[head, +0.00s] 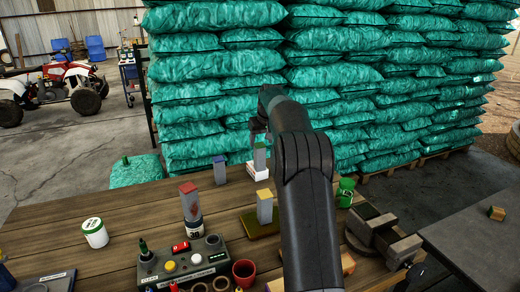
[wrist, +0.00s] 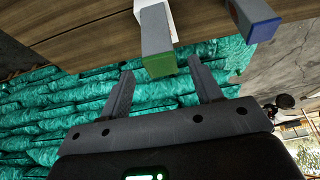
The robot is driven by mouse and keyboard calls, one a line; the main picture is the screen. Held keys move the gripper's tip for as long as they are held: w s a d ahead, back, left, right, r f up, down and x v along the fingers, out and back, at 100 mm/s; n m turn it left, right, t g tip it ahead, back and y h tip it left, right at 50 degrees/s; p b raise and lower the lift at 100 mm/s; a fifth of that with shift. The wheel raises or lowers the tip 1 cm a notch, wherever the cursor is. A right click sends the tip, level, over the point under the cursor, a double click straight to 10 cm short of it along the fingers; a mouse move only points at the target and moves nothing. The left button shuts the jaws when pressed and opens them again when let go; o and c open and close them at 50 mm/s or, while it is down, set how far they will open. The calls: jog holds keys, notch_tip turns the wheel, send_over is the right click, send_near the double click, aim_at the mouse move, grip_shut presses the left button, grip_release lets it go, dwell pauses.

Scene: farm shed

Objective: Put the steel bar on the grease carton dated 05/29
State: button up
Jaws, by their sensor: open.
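Several grey bars with coloured ends stand upright on the wooden table; I cannot tell from looks alone which one is meant. The green-ended bar (head: 259,158) appears to stand on a white block or carton (head: 257,173), whose date is unreadable. My gripper (head: 259,137) is just above this bar, partly hidden by my arm. In the wrist view my gripper (wrist: 163,88) is open and empty, with the green end (wrist: 160,65) just beyond and between its fingertips. A blue-ended bar (head: 219,172) stands to the left; it also shows in the wrist view (wrist: 249,18).
A red-ended bar (head: 189,203) stands on a can, and a yellow-ended bar (head: 264,208) on a flat green block (head: 250,226). A white tub (head: 95,233), control box (head: 185,262), red mug (head: 243,272), green bucket (head: 345,192) and vise (head: 383,238) surround them. Teal sacks rise behind.

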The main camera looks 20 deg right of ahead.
jog(key=s+a+r, duration=0.8)
jog(key=s+r, duration=0.3)
jog(key=s, duration=0.1)
jog(key=s+a+r, duration=0.1)
jog(key=s+a, duration=0.2)
jog(key=s, duration=0.3)
jog(key=s+a+r, duration=0.2)
jog(key=s+a, duration=0.1)
jog(key=s, duration=0.4)
jog(key=s+a+f, duration=0.2)
jog(key=s+f, duration=0.1)
jog(key=s, duration=0.6)
jog(key=s+a+f, duration=0.2)
jog(key=s+f, duration=0.2)
jog(key=s, duration=0.4)
jog(key=s+a+f+t, duration=0.1)
jog(key=s+f, duration=0.3)
jog(key=s, duration=0.5)
jog(key=shift+s+a+f, duration=0.25)
jog(key=shift+s+a, duration=0.1)
jog(key=shift+a, duration=0.15)
